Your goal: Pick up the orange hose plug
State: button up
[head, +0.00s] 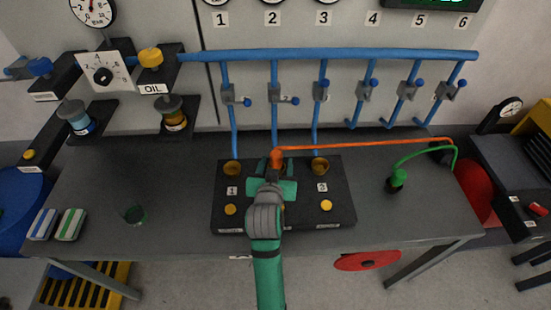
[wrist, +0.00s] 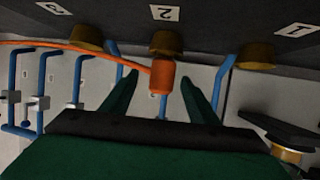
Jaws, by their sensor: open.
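The orange hose plug (head: 276,154) stands at the middle brass socket of the black panel, with its orange hose (head: 370,147) running right to the table's far right side. In the wrist view the plug (wrist: 162,77) meets the brass socket (wrist: 165,44) marked 2. My gripper (head: 273,185) is over the panel at the plug. In the wrist view its two green fingers (wrist: 160,78) are spread on either side of the plug, with a visible gap on both sides. The panel's middle label is hidden by my arm in the head view.
Open brass sockets 1 (head: 232,168) and 3 (head: 320,166) flank the plug. Yellow buttons (head: 326,205) sit on the black panel (head: 340,215). A green plug with a green hose (head: 397,178) stands at right. Blue pipes with valves (head: 330,55) line the wall behind. The table's left middle is mostly clear.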

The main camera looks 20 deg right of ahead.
aim_at(277, 163)
jog(key=shift+f+x, duration=0.2)
jog(key=shift+x, duration=3.65)
jog(key=shift+a+f, duration=0.1)
jog(key=shift+a, duration=0.1)
jog(key=c, duration=1.2)
